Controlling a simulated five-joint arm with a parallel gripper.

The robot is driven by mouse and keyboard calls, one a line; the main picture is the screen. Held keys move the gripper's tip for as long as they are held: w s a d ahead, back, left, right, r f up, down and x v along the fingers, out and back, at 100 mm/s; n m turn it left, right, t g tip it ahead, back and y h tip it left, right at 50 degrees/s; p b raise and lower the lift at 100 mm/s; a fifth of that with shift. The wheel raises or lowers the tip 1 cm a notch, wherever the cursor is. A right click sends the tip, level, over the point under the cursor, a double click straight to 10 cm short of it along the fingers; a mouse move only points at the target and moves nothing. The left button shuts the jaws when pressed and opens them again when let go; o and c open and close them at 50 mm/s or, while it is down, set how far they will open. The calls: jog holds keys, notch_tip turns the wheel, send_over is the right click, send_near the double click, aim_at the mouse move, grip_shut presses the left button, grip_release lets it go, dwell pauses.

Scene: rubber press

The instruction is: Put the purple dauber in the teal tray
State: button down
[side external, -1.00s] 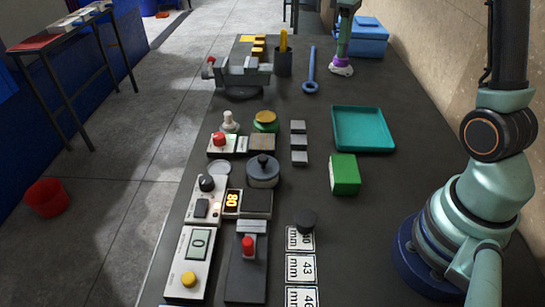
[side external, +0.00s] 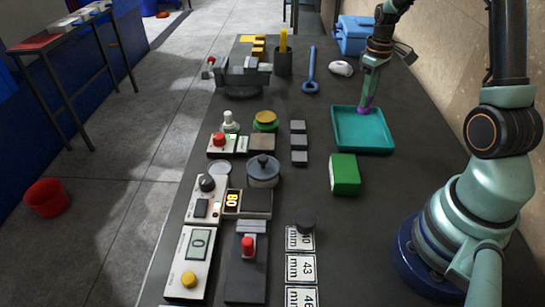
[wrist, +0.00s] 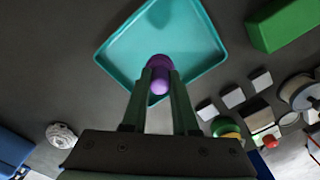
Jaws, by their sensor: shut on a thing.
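The purple dauber (wrist: 160,70) is between the fingers of my gripper (wrist: 160,88), which is shut on it. In the side view the dauber (side external: 365,111) shows as a small purple bit at the tips of my gripper (side external: 367,103), over the far part of the teal tray. The teal tray (side external: 362,135) lies flat on the dark bench and looks empty. In the wrist view the tray (wrist: 195,35) is behind the dauber. I cannot tell whether the dauber touches the tray floor.
A green box (side external: 344,174) stands just in front of the tray. Several grey blocks (side external: 299,142) lie to its left. A white object (side external: 342,68) and a blue toolbox (side external: 362,35) are behind it. A blue wrench (side external: 310,72) lies further left.

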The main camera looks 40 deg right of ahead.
jog(key=shift+f, duration=3.15)
jog(key=shift+f, duration=0.1)
jog(key=c, duration=0.7)
grip_release()
notch_tip(320, 180, up, 11)
jog(key=shift+r, duration=0.1)
jog(key=shift+a+r, duration=0.1)
jog(key=shift+r, duration=0.5)
jog(key=s+a+r+t, duration=0.2)
jog(key=a+r, duration=0.1)
jog(key=a, duration=0.4)
jog(key=s+a+r+t, duration=0.1)
jog(key=s+a+r, duration=0.1)
jog(key=a, duration=0.6)
jog(key=s+a+r+t, duration=0.2)
jog(key=a+r, duration=0.2)
jog(key=a, duration=0.4)
jog(key=shift+a+r+t, duration=0.1)
jog(key=shift+r+t, duration=0.2)
jog(key=shift+r, duration=0.05)
